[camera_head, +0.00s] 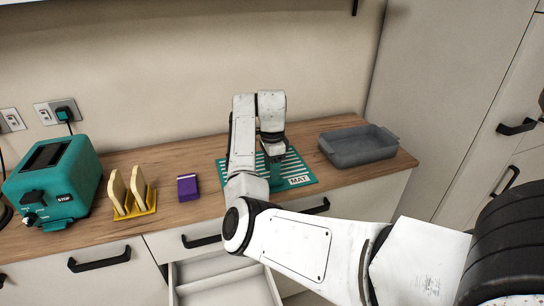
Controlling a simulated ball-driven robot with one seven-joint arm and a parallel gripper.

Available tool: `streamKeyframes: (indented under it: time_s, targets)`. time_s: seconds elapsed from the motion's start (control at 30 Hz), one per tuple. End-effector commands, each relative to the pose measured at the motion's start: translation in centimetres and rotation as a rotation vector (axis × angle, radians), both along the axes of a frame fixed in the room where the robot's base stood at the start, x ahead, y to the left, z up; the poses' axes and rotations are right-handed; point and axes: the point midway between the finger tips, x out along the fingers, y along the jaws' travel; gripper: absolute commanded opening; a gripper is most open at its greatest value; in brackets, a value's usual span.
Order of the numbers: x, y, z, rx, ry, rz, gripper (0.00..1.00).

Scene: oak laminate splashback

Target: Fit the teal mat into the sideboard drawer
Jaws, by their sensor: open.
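The teal mat (305,171) lies on the wooden counter, with pale stripes and a "MAT" label at its front right. My arm reaches across its left part and hides some of it. My gripper (273,158) points down over the middle of the mat; it is open. Its fingertips are small and partly hidden, so I cannot tell whether they touch the mat. The sideboard drawer (224,278) below the counter is pulled out. Its visible inside is pale and empty, with a divider; my arm covers its right side.
A grey tray (358,147) stands right of the mat. To the left are a purple box (187,187), a yellow rack (135,207) holding bread slices, and a teal toaster (54,181). Bare counter lies between the box and the mat.

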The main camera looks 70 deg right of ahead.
Motion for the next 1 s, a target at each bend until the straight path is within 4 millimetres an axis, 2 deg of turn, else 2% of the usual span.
streamKeyframes:
  time_s: [0.1,0.3,0.7,1.0]
  targets:
    - [-0.1,0.1,-1.9,0.003,0.003,0.000,0.47]
    - [0.0,0.1,-3.6,0.002,0.001,0.001,0.47]
    - [0.0,0.0,-4.1,0.001,-0.001,0.000,0.46]
    - [0.0,0.0,-4.1,0.000,0.000,0.000,0.17]
